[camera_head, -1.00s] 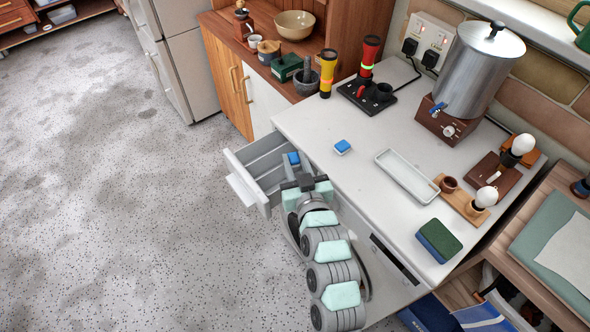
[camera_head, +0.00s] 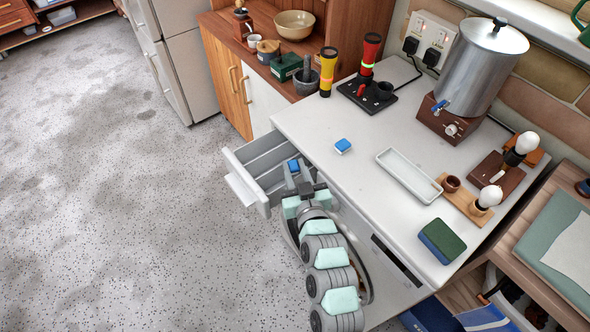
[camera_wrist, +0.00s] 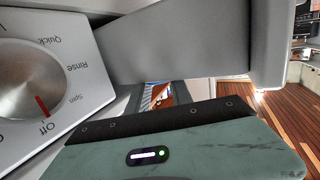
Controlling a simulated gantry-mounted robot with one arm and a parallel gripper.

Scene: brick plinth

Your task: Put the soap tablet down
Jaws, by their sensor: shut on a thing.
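A blue-and-white soap tablet (camera_head: 294,165) is between the fingertips of my gripper (camera_head: 293,170), which is shut on it. The gripper is at the right end of the open grey drawer (camera_head: 238,182), by the counter edge. I cannot tell whether the tablet touches the drawer. A second blue-and-white tablet (camera_head: 343,146) lies on the white counter. In the wrist view, a grey drawer part (camera_wrist: 180,45) fills the upper middle above my gripper's green body, and the tablet cannot be made out clearly.
The white counter (camera_head: 330,120) carries an empty white tray (camera_head: 407,175), a green-and-blue sponge (camera_head: 441,241), torches (camera_head: 327,72) and a metal urn (camera_head: 480,70). A dial (camera_wrist: 40,95) is close at the left in the wrist view. Open floor lies left of the drawer.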

